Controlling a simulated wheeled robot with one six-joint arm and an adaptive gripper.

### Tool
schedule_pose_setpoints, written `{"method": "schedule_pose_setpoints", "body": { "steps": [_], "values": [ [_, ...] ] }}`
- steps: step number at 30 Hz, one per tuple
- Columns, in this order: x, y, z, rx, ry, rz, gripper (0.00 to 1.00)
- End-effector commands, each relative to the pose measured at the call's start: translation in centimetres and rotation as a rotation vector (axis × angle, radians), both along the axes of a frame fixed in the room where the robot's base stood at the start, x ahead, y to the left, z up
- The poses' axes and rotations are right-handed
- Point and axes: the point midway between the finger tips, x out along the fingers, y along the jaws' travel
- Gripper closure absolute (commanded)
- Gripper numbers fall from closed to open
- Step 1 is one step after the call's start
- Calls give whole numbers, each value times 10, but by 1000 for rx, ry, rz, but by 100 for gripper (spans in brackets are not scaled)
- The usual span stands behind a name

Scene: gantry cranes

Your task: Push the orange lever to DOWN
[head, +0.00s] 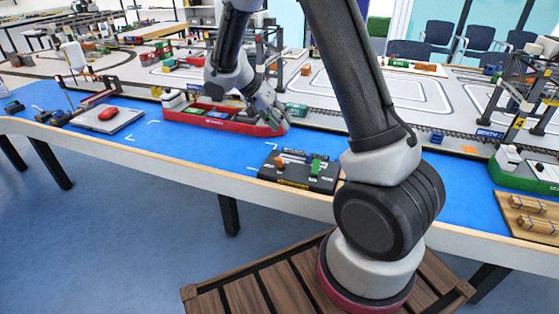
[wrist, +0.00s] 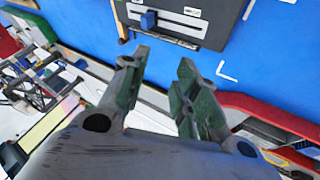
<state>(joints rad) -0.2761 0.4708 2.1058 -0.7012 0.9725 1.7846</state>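The orange lever (head: 280,162) stands on the left part of a black control box (head: 298,175), which lies on the blue table. A green lever (head: 316,165) stands on the right part of the same box. My gripper (head: 270,112) is above and behind the box, over the red ship, clear of the lever. In the wrist view my gripper (wrist: 164,68) has its two fingers apart with nothing between them. I cannot make out the orange lever there.
A red ship (head: 215,120) with containers lies behind the box, close below my gripper. A grey tray (head: 108,118) with a red object is at the left. A green ship (head: 525,175) and wooden pallet (head: 530,215) are at the right. Blue table surface around the box is clear.

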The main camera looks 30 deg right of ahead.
Motion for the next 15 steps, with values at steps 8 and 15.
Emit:
{"method": "schedule_pose_setpoints", "body": {
  "steps": [8,15],
  "values": [
    [-69,4,5,464,-34,-81,59],
    [-70,35,-10,623,-34,147,59]
  ]
}}
